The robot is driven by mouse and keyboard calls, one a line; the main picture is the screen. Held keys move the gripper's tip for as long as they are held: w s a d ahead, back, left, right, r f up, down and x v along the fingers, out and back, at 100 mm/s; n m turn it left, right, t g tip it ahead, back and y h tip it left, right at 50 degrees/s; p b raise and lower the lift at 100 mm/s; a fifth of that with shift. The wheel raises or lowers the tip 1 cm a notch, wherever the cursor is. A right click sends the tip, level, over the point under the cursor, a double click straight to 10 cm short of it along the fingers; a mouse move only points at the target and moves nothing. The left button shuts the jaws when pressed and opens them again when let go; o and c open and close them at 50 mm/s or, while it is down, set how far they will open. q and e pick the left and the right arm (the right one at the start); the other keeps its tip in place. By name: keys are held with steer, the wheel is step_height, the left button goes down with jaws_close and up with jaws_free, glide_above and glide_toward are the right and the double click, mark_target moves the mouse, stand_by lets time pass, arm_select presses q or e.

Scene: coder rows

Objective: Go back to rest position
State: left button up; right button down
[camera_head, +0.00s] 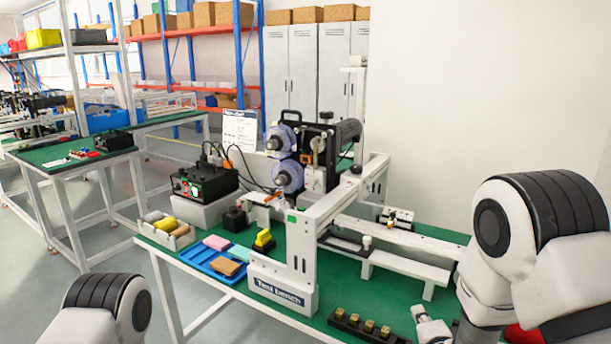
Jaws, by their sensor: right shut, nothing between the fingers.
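My right arm comes in from the right edge, and its gripper (422,313) shows small and partly at the bottom of the view, low over the front right of the green bench. Its fingers look shut and hold nothing. It is just right of a black block with several brass-coloured pieces (368,326), apart from it as far as I can see. Of my left arm only a white and black link shows at the bottom left; my left gripper is out of view.
The green bench (345,295) carries a white test bench machine (300,240), a blue tray (205,262), a small bin of rolls (166,230) and a black control box (205,181). A red object (525,334) shows at the bottom right. Floor is clear on the left.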

steer(key=s+d+f+n+g, duration=0.1)
steer(key=s+f+n+g, duration=0.8)
steer(key=s+f, duration=1)
steer(key=s+f+n+g, duration=0.3)
steer(key=s+f, duration=0.1)
steer(key=s, duration=0.5)
steer(key=s+f+n+g, duration=0.3)
steer(key=s, duration=0.5)
steer(key=shift+s+f+y, duration=0.4)
steer(key=shift+w, duration=0.1)
